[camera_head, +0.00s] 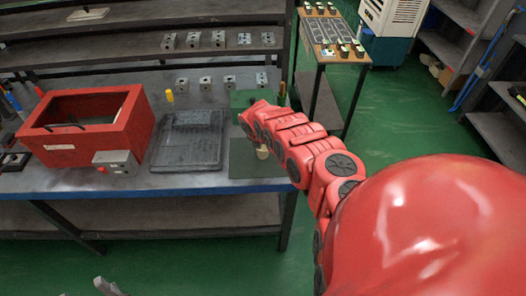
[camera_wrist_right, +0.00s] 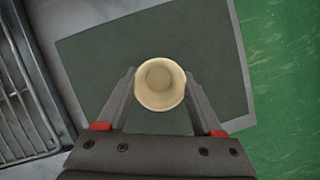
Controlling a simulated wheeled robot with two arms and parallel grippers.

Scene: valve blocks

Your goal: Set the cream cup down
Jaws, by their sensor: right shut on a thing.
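The cream cup (camera_wrist_right: 160,85) is held between the two fingers of my right gripper (camera_wrist_right: 160,92) in the right wrist view, with its round opening facing the camera. In the head view a small part of the cup (camera_head: 262,153) shows below the red wrist of my right arm, and the fingers are hidden. The cup is over the dark grey-green mat (camera_head: 243,172), also seen in the right wrist view (camera_wrist_right: 90,55). I cannot tell whether its base touches the mat. Pale grey tips at the bottom left of the head view look like my left gripper (camera_head: 88,288), mostly cut off.
A dark grey tray (camera_head: 187,140) lies left of the mat, with a red open box (camera_head: 85,125) beyond it. A green block (camera_head: 242,98) stands behind the mat. Several metal valve blocks line the shelves behind. The bench's front edge (camera_head: 190,190) is close to the mat.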

